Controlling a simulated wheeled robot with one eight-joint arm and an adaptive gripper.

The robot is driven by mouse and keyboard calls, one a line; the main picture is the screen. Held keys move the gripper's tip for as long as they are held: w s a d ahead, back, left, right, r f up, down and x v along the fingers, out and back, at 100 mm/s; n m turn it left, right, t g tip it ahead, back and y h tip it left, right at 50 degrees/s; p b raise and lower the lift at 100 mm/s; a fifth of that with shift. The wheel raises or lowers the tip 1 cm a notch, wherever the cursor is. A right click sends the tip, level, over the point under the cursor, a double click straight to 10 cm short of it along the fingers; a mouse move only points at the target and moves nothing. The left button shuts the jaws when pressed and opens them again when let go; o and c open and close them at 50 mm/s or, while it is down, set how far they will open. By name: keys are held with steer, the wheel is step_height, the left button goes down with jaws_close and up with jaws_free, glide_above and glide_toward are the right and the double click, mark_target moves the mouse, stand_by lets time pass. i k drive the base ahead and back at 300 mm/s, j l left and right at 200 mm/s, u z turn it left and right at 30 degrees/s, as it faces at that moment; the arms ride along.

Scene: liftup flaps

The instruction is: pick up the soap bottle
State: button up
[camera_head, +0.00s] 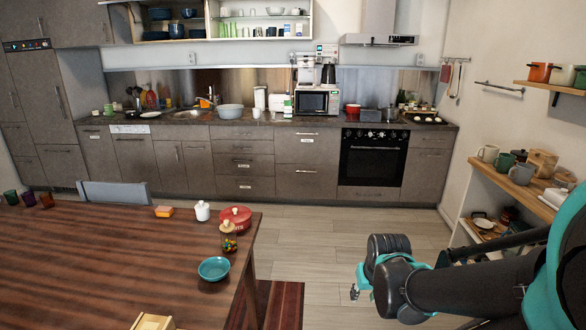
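I cannot make out the soap bottle for certain. A small white item with green (287,107) stands upright on the far counter, left of the microwave, and may be a bottle. Small orange and yellow items (204,102) stand by the sink, too small to identify. My gripper (355,291) is at the lower right, over the floor and far from the counter. Its fingers are small and partly hidden by the arm, so I cannot tell whether it is open. Nothing visible hangs from it.
A wooden table (90,250) fills the lower left, with a teal bowl (214,268), red pot (236,217) and chair (115,193) behind it. A shelf unit (515,190) with mugs stands right.

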mark_target(288, 101)
steer(key=i, duration=3.5)
steer(key=i+j, duration=0.1)
steer(key=i, duration=1.6)
steer(key=i+l+z, duration=0.05)
steer(key=l, duration=0.05)
